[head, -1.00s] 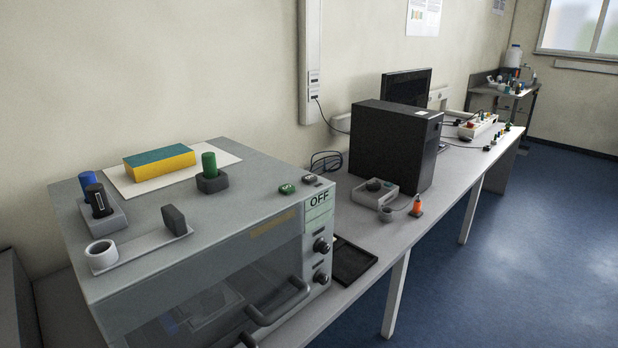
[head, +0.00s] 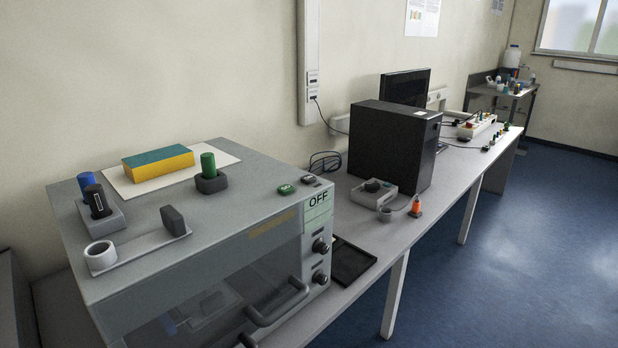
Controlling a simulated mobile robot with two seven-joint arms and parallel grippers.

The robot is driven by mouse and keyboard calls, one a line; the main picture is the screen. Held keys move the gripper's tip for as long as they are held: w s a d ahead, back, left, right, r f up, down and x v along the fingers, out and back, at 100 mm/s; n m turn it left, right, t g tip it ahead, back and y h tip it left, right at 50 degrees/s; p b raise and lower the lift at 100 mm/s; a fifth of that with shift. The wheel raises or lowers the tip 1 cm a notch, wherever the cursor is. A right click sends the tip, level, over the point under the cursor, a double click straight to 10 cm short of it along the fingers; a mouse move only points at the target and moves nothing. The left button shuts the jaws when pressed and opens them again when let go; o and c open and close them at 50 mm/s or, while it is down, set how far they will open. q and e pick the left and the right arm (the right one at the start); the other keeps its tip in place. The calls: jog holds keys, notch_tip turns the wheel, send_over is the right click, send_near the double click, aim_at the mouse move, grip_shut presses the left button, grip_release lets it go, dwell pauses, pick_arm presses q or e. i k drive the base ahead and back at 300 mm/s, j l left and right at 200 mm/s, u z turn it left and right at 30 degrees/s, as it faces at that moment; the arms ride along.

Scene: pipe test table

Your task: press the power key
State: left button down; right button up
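A grey box-shaped machine (head: 150,262) with a clear front stands at the near left of the head view. Its display (head: 318,202) reads OFF. On its top, near the right corner, sit a small green key (head: 286,189) and a small dark key (head: 309,180) next to it. Their markings are too small to read, so I cannot tell for certain which is the power key. Two dark knobs (head: 320,246) are on the front panel below the display. Neither of my grippers is in view, and nothing touches the keys.
On the machine's top are a yellow and teal sponge (head: 159,165), a green cylinder in a dark holder (head: 210,181), a blue-and-black pair in a grey block (head: 101,212) and a white ring (head: 100,256). A black computer tower (head: 393,150) stands behind. Blue floor (head: 480,290) is clear.

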aim_at(308, 179)
jog(key=l+u, duration=0.1)
jog(key=u, duration=0.55)
jog(key=i+l+u, duration=0.15)
jog(key=l+u, duration=0.65)
jog(key=l, duration=0.2)
jog(key=l+u, duration=0.25)
jog(key=l, duration=1.95)
